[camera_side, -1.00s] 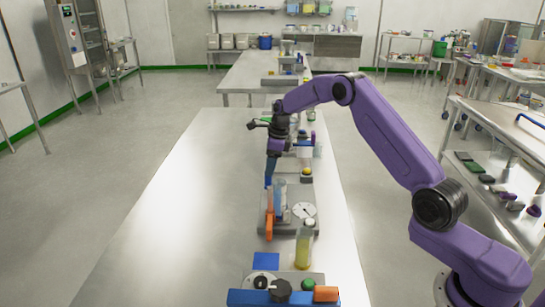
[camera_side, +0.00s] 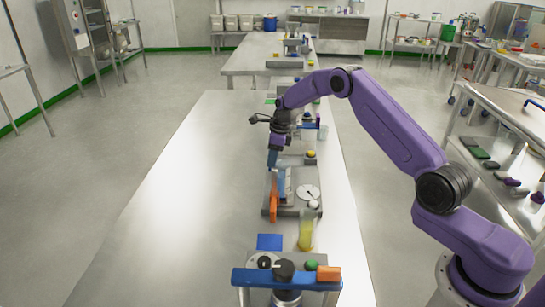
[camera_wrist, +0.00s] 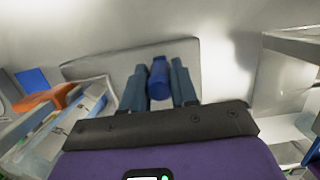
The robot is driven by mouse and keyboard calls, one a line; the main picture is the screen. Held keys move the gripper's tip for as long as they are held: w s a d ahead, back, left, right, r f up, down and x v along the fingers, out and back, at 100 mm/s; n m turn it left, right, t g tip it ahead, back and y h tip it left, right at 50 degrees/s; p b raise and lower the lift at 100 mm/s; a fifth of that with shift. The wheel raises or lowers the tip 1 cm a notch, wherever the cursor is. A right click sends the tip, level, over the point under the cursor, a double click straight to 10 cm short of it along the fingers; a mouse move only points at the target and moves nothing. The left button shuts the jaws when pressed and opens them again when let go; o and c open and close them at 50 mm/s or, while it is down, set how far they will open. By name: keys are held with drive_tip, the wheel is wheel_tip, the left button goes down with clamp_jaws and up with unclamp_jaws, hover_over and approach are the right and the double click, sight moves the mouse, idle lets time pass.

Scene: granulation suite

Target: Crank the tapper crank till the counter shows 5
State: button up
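My gripper shows in the side view (camera_side: 272,160), low over the far left part of a grey bench device (camera_side: 281,211). In the wrist view its two dark blue fingers (camera_wrist: 158,88) stand close on both sides of an upright blue cylinder (camera_wrist: 158,78), which looks like the crank's handle. It appears held between them. In the side view the fingers hide most of this handle. The device bears a white round dial (camera_side: 308,192) with a dark pointer, an orange upright piece (camera_side: 273,205) and a clear bluish part. The dial's reading is too small to tell.
A yellow-filled clear vial (camera_side: 306,232) stands just in front of the device. Nearer are a blue square (camera_side: 269,242) and a panel with a black knob (camera_side: 284,268) and blue bar (camera_side: 262,278). The steel bench's left side (camera_side: 170,220) is clear.

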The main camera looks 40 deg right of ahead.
drive_tip(key=shift+c, duration=1.1)
drive_tip(key=shift+w+d, duration=0.3)
drive_tip(key=shift+d, duration=0.25)
drive_tip(key=shift+w+d, duration=0.3)
drive_tip(key=shift+d, duration=0.35)
